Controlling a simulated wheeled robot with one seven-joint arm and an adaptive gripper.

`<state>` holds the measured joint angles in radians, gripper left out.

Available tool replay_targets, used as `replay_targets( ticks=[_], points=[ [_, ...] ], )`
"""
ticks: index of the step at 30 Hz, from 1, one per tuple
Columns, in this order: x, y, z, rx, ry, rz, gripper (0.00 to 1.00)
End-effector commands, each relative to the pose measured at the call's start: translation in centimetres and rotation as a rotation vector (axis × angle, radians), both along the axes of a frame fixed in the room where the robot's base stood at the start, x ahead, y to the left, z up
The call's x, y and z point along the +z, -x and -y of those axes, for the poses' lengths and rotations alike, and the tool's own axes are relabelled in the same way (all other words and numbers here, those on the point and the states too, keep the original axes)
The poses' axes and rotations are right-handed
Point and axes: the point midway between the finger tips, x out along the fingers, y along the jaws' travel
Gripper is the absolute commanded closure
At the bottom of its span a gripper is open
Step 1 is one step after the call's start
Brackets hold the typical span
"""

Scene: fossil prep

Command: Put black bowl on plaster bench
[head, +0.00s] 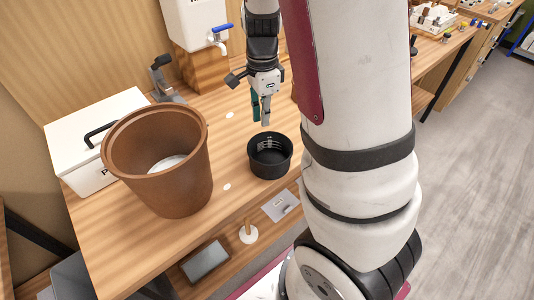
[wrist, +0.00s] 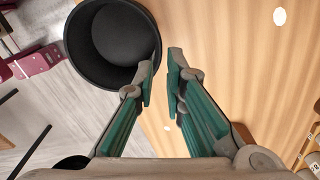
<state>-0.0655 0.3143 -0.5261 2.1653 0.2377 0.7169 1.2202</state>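The black bowl (head: 270,167) stands upright on a wooden bench top (head: 228,203); it looks empty. My gripper (head: 264,121) points down just above and behind the bowl's far rim. In the wrist view the bowl (wrist: 108,45) is at the upper left. My gripper's fingertips (wrist: 161,78) are a little apart with nothing seen between them, and the left one overlaps the bowl's rim in the picture. I cannot tell whether it touches the rim. I cannot tell which surface is the plaster bench.
A large brown pot (head: 178,185) stands left of the bowl, beside a white box (head: 70,141) with a black handle. A white tank with a blue tap (head: 221,33) is behind. Another bench (head: 440,50) stands at the upper right. Grey floor (head: 465,170) is clear at right.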

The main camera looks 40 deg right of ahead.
Motion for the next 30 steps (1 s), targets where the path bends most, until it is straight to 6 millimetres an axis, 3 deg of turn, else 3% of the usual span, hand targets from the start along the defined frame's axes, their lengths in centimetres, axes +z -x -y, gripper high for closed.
replay_targets(
  ticks=[6, 14, 24, 30],
  points=[
    [-3.9, 0.0, 0.0, -0.001, -0.001, -0.002, 0.89],
    [-5.6, 0.1, -0.1, 0.001, -0.001, -0.002, 0.89],
    [-9.9, 0.1, -0.5, 0.002, 0.001, -0.001, 0.89],
    [-10.2, 0.1, -0.5, 0.003, 0.001, 0.001, 0.89]
  ],
)
